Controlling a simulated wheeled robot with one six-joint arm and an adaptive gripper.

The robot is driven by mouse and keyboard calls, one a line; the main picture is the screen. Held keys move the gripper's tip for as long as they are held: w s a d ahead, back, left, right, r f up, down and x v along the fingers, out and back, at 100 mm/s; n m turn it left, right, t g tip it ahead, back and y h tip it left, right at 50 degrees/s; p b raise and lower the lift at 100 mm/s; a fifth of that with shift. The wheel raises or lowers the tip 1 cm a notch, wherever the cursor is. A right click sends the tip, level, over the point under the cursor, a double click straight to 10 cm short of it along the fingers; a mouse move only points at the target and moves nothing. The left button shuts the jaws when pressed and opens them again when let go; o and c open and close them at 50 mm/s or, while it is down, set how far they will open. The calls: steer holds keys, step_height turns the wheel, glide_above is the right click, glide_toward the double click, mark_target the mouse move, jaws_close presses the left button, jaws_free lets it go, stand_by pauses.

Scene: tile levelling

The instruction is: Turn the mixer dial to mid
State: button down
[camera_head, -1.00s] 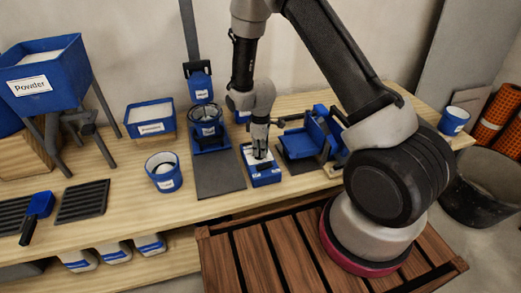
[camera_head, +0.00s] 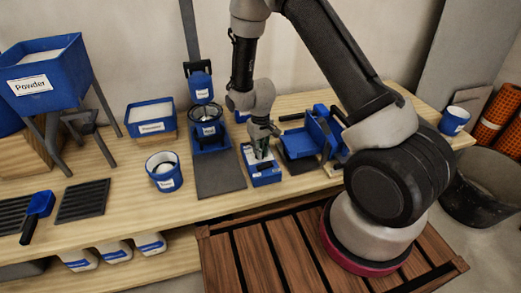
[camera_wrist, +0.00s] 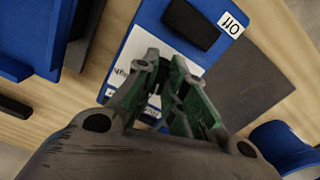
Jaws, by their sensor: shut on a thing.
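The mixer's control box (camera_head: 264,178) is a small blue box with a white top, standing on the bench in front of the mixer. My gripper (camera_head: 261,154) points down onto the top of this box. In the wrist view the fingers (camera_wrist: 168,98) are closed together over the box's white panel (camera_wrist: 143,48), shut on the dial. The dial itself is mostly hidden between the fingers, so its pointer cannot be read. A dark rocker (camera_wrist: 190,25) and a label reading "Off" (camera_wrist: 231,24) show beside the fingers. Other labels are partly covered.
The mixer (camera_head: 201,88), with a bucket (camera_head: 207,130) under it, stands behind left of the box. A blue tray tool (camera_head: 300,143) is close on the right. A white-filled bucket (camera_head: 163,172) and a dark mat (camera_head: 219,180) lie left.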

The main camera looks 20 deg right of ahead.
steer(key=shift+m, duration=1.6)
steer(key=c, duration=1.5)
jaws_free()
steer(key=shift+r, duration=0.1)
step_height(320, 180, up, 12)
steer(key=shift+f, duration=0.1)
